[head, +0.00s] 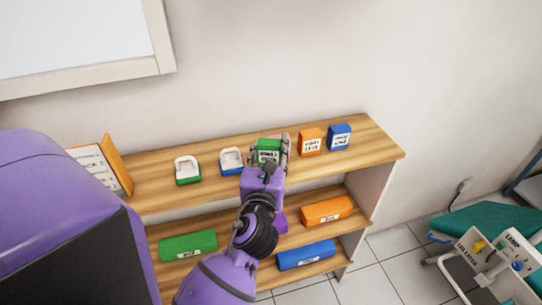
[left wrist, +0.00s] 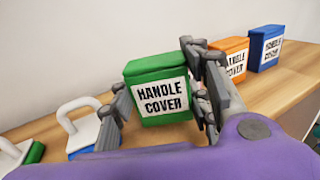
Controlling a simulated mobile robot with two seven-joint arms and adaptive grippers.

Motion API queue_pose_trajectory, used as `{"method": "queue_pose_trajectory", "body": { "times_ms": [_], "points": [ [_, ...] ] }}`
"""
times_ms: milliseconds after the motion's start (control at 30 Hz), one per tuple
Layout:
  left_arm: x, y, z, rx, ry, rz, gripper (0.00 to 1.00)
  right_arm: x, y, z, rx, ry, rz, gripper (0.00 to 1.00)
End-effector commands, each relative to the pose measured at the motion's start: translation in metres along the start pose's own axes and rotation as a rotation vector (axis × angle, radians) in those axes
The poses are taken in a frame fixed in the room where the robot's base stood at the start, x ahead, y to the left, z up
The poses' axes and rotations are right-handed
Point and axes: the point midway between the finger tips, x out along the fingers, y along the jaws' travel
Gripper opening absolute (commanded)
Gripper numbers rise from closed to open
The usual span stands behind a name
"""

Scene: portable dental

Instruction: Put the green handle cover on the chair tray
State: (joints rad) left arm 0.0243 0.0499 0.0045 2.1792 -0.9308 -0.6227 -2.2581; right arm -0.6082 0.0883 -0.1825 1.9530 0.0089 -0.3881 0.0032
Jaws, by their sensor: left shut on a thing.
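The green handle cover (head: 268,152) is a small green box with a white label, at the top shelf of a wooden shelf unit. In the left wrist view the green handle cover (left wrist: 158,92) stands upright with its "HANDLE COVER" label facing me. My left gripper (head: 271,150) is shut on it, with the grey fingers on both sides of the box in the left wrist view (left wrist: 163,95). Whether its base touches the shelf is hard to tell. The chair tray (head: 476,253) is white, at the lower right beside the teal chair. My right gripper is not in view.
On the top shelf (head: 375,145) stand orange (head: 310,141) and blue (head: 339,137) handle covers to the right, and green-based (head: 187,170) and blue-based (head: 231,160) white-handled items to the left. Lower shelves hold green (head: 188,246), orange (head: 326,211) and blue (head: 306,255) boxes. Tiled floor lies between shelf and chair.

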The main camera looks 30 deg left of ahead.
Motion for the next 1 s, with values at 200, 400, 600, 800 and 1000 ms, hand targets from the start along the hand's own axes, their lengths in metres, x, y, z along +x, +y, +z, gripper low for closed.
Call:
{"method": "queue_pose_trajectory", "body": {
  "times_ms": [200, 400, 600, 800, 1000],
  "points": [
    [-0.001, -0.001, -0.019, 0.002, 0.004, -0.001, 0.3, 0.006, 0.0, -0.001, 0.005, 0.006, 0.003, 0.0],
    [-0.001, -0.001, -0.018, 0.002, 0.002, -0.001, 0.3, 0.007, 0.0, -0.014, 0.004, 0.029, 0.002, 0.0],
    [-0.001, -0.001, -0.021, 0.001, 0.003, -0.001, 0.53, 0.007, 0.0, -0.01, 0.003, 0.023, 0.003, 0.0],
    [-0.001, -0.001, -0.021, 0.002, 0.003, -0.001, 0.63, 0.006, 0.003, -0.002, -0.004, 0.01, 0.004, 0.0],
    [-0.001, -0.001, -0.019, 0.001, 0.002, -0.001, 0.63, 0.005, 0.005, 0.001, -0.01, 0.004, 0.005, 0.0]
  ]
}}
